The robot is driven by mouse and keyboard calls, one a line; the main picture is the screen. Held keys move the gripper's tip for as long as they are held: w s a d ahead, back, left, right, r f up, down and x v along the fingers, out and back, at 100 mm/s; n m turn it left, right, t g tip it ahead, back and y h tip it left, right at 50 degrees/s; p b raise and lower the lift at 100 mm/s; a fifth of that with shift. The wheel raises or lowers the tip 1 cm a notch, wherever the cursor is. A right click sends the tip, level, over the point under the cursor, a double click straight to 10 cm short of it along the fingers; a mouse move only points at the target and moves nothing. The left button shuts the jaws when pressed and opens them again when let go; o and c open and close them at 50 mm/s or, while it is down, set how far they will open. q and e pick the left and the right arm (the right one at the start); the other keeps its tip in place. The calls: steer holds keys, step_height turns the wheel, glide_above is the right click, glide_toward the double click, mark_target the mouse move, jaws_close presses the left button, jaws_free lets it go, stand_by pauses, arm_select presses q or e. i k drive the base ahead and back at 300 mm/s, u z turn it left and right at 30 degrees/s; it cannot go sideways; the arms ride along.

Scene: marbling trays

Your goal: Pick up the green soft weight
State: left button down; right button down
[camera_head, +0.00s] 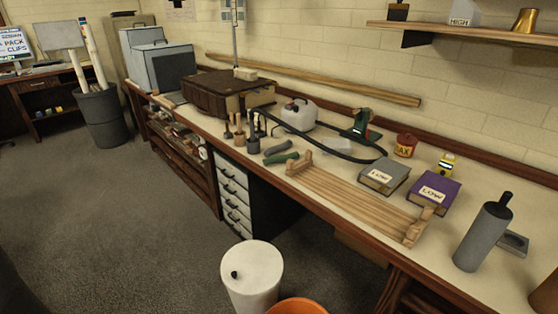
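A small, rounded, elongated green piece, which looks like the green soft weight (281,158), lies on the workbench (330,225) near its front edge. It sits just left of the slatted wooden rack and in front of a similar dark grey piece (278,147), with a small gap between them. Nothing covers it. Neither of my grippers shows in the head view.
Dark upright tools (253,144) stand left of it. A white cylinder (252,278) stands in front of the bench.

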mark_target(278, 158)
steer(key=z, duration=0.05)
steer(key=k, duration=0.5)
steer(key=u, duration=1.5)
steer(key=i, duration=2.45)
steer(key=z, duration=3.6)
